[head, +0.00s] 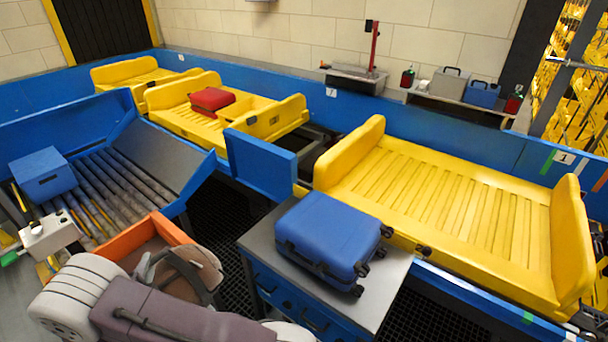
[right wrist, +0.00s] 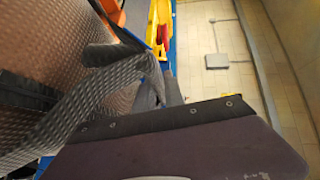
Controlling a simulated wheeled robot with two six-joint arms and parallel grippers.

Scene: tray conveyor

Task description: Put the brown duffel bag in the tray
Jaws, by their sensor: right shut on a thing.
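The brown duffel bag (head: 196,268), with grey straps, shows at lower left in the head view, beside an orange-rimmed bin (head: 172,228). My wrist covers much of it, and I cannot tell whether it is clear of the bin. In the right wrist view its brown woven side (right wrist: 115,92) and grey strap fill the left. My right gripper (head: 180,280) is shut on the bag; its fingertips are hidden. The nearest yellow tray (head: 440,205), at right, is empty. My left gripper is not in view.
A blue suitcase (head: 325,235) lies on a grey-topped table (head: 388,282) between the bag and the near tray. A blue box (head: 42,174) sits on the roller chute at left.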

